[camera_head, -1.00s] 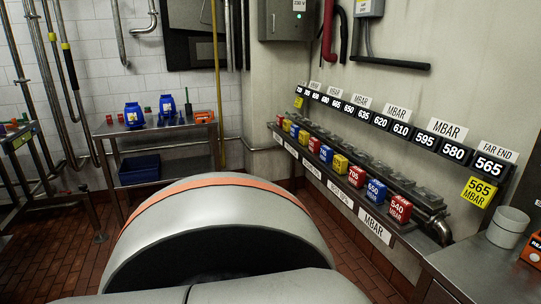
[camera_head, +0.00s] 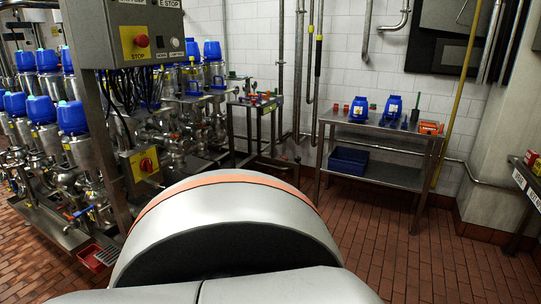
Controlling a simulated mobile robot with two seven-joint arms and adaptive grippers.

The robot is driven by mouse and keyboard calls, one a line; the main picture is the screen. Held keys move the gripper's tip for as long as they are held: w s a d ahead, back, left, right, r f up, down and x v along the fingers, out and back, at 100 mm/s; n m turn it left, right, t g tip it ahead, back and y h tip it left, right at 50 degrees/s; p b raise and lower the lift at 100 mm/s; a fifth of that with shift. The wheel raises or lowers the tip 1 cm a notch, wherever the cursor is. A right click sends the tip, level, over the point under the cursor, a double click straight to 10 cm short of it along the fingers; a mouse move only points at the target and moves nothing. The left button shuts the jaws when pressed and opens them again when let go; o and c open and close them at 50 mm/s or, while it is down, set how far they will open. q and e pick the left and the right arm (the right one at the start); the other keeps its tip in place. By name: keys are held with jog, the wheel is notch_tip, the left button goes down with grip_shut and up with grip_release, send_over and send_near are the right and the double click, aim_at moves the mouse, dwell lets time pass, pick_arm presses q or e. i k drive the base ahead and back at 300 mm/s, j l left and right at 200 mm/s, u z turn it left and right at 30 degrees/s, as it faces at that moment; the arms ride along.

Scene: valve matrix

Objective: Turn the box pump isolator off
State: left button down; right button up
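A small yellow box with a red rotary knob (camera_head: 147,164) is mounted low on a post at the left, below a grey control box. It looks like an isolator switch; its label and exact knob position are too small to read. The grey control box (camera_head: 150,22) above carries a red push button on a yellow plate (camera_head: 136,41), marked STOP, and an E STOP label along its top. Neither of my grippers is in view; only a large white and orange part of my own body fills the lower middle.
Several blue-capped valves on steel pipework (camera_head: 40,108) stand behind and left of the post. A red tray (camera_head: 98,257) lies on the floor below. A steel table (camera_head: 385,172) with blue parts stands at the back right. Tiled floor (camera_head: 400,260) is clear at the right.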

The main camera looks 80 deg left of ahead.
aim_at(147, 164)
jog(key=u, duration=3.5)
jog(key=i+l, duration=0.2)
jog(key=l, duration=0.15)
jog(key=i+l, duration=0.2)
jog(key=l, duration=0.15)
jog(key=i+l+u, duration=0.1)
jog(key=l, duration=0.25)
jog(key=i+l, duration=0.5)
jog(key=l, duration=0.2)
